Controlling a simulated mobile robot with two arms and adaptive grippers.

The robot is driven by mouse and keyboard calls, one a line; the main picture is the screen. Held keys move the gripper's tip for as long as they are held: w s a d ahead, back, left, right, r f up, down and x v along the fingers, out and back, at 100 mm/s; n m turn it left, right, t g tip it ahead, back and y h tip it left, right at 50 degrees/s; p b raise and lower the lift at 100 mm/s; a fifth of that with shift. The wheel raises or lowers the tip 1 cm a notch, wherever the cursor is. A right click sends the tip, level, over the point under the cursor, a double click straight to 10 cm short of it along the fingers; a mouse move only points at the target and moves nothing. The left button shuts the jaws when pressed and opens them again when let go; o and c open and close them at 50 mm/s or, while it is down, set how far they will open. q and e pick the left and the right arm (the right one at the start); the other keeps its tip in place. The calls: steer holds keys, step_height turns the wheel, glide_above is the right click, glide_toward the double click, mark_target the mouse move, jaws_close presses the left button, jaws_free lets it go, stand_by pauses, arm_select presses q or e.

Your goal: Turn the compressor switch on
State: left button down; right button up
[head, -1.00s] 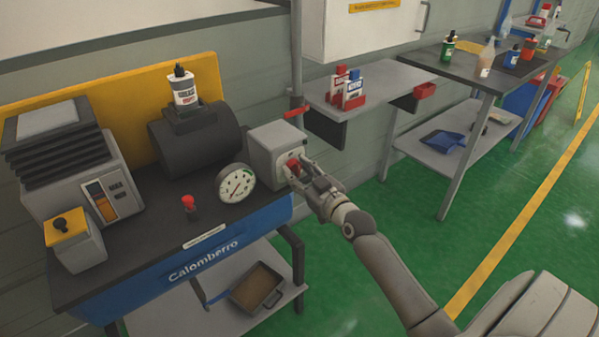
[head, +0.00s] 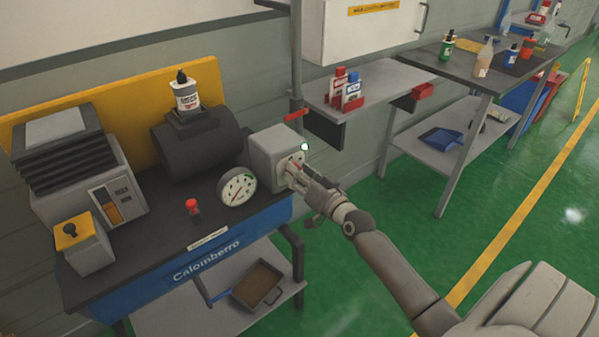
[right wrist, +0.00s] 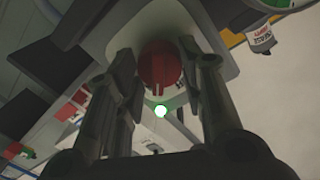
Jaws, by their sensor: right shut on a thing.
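The compressor switch is a grey box (head: 270,157) at the right end of the bench, with a round red knob on its right face. My right gripper (head: 294,172) is at that face and mostly hides the knob in the head view. In the right wrist view the red knob (right wrist: 160,66) sits between the two fingers of the right gripper (right wrist: 160,85), which is shut on it. A pale line marks the knob's lower edge. A small white-green glowing spot (head: 304,147) shows beside the knob; it also shows in the right wrist view (right wrist: 160,111). My left gripper is out of view.
A round gauge (head: 238,187) stands left of the switch box, and a red button (head: 193,206) is further left. The dark cylindrical tank (head: 205,145) is behind. A wall shelf (head: 400,80) is to the right. Green floor (head: 400,215) lies clear below it.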

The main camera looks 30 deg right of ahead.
steer(key=shift+m+p, duration=0.3)
steer(key=shift+m, duration=1.5)
steer(key=o, duration=1)
steer(key=shift+s, duration=0.1)
steer(key=s, duration=1.1)
steer(key=shift+s+d+r, duration=0.3)
steer(key=shift+s+r, duration=0.1)
steer(key=shift+r, duration=0.05)
steer(key=shift+f, duration=0.1)
